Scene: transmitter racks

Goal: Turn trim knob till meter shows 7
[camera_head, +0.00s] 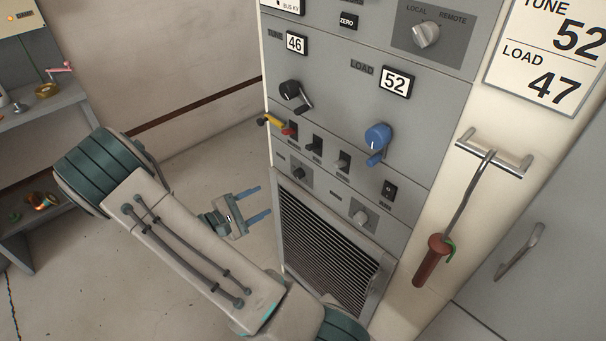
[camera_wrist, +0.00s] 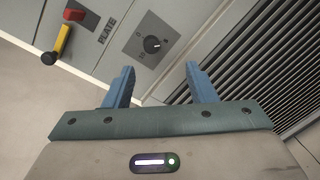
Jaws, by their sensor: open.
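My gripper (camera_head: 258,202) is open and empty in front of the lower left of the grey panel; its two blue fingers also show in the wrist view (camera_wrist: 159,68). A small dark knob (camera_head: 299,173) on a square grey plate sits up and right of the fingers. In the wrist view this knob (camera_wrist: 152,44) shows just beyond the fingertips, apart from them, with a pale pointer mark and small scale figures. A second small, pale knob (camera_head: 360,217) sits lower right. I cannot read which is labelled trim. No meter face with a needle is in view.
The louvred grille (camera_head: 330,247) lies below the knobs. Above are a yellow lever (camera_head: 272,119), a red switch (camera_head: 288,131), a black crank (camera_head: 290,90) and a blue crank (camera_head: 378,137). A red-handled hook (camera_head: 433,258) hangs at right. Floor left of the panel is clear.

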